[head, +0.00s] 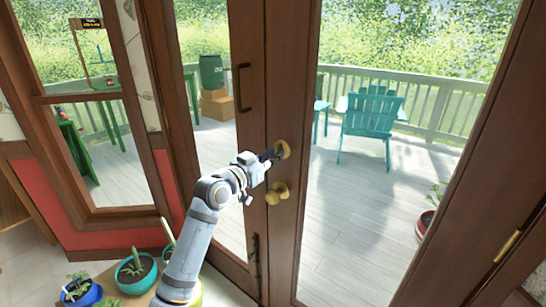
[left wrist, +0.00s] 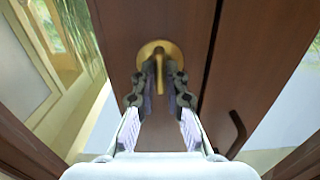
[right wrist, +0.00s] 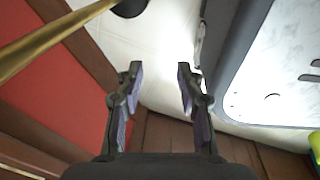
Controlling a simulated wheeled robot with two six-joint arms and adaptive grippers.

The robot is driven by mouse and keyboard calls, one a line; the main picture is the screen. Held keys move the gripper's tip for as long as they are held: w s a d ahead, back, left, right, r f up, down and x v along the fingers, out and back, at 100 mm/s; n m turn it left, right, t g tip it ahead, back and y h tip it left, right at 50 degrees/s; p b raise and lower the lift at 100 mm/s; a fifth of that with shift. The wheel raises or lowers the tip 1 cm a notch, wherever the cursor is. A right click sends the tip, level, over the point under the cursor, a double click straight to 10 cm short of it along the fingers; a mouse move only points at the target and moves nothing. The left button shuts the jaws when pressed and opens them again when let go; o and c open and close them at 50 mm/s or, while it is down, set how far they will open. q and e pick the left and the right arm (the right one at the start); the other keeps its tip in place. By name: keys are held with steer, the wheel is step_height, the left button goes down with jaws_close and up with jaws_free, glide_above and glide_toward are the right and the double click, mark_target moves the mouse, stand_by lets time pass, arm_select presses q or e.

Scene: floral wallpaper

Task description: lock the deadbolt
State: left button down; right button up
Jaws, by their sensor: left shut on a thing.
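The brass deadbolt (head: 283,148) sits on the brown wooden door frame, above a brass knob (head: 278,193). My left gripper (head: 270,155) reaches it from the left. In the left wrist view the round deadbolt plate (left wrist: 156,47) and its thumb turn (left wrist: 160,78) show between the fingers of my left gripper (left wrist: 162,78). The fingers are shut on the thumb turn, one on each side, and hide part of it. The thumb turn runs up and down in that picture. My right gripper (right wrist: 160,70) is open and empty in the right wrist view and is not in the head view.
A dark door handle (head: 240,88) is on the left glass door. Potted plants (head: 136,270) stand at the lower left near my left arm. A teal chair (head: 371,125) is on the deck behind the glass. A red wall (right wrist: 55,110) is beside my right gripper.

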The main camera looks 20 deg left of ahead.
stand_by(0.3)
arm_select(q)
steer(key=c, duration=1.4)
jaws_free()
steer(key=v, duration=0.7)
steer(key=shift+s, duration=0.2)
